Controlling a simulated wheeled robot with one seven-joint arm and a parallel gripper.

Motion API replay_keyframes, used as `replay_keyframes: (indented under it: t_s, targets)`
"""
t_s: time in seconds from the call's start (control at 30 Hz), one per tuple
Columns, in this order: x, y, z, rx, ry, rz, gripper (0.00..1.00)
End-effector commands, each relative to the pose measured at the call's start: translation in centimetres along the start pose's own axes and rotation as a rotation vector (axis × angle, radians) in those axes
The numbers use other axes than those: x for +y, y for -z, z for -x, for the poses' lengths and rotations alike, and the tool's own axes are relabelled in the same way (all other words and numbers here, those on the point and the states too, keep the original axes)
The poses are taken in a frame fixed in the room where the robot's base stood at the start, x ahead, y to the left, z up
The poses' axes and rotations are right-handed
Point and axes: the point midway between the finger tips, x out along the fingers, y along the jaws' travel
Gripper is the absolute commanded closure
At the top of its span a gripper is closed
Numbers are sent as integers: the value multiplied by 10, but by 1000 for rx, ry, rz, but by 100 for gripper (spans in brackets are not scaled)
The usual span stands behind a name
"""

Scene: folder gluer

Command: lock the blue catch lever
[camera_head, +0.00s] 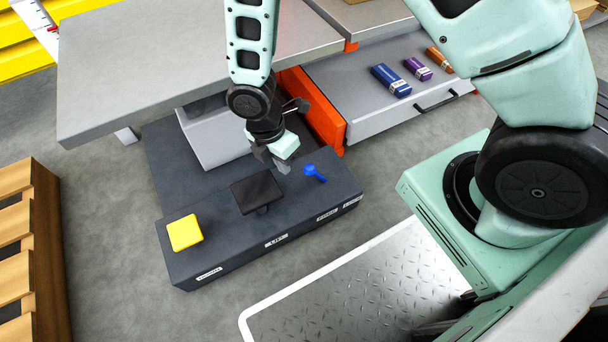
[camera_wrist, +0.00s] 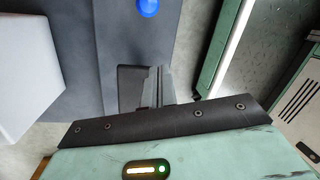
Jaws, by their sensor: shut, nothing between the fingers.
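The blue catch lever (camera_head: 315,173) stands on top of the dark console (camera_head: 222,238), near its right end. It has a round blue end and a short arm; whether it is locked cannot be told. Part of it shows as a blue round shape in the wrist view (camera_wrist: 148,7), at the top edge. My gripper (camera_head: 272,163) is above the console, left of the lever and apart from it. In the wrist view its fingers (camera_wrist: 158,88) are together and empty.
A black square piece (camera_head: 257,192) and a yellow square piece (camera_head: 184,232) sit on the console left of the lever. Behind are a grey table (camera_head: 130,70), an orange panel (camera_head: 322,118) and a drawer (camera_head: 350,75) holding blue, purple and orange boxes.

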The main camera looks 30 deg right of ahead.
Motion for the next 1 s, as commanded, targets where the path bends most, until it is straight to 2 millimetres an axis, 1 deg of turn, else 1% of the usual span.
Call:
replay_keyframes:
  t_s: [0.03,0.07,0.43,0.57,0.67,1.0]
  targets:
    - [1,0,-7,-1,2,12,100]
    - [2,0,-9,-1,3,18,100]
    - [1,-1,-10,-2,4,23,100]
    - [1,0,-20,-2,5,23,100]
    - [2,0,-35,-2,5,23,100]
    - [1,0,-106,-3,6,23,100]
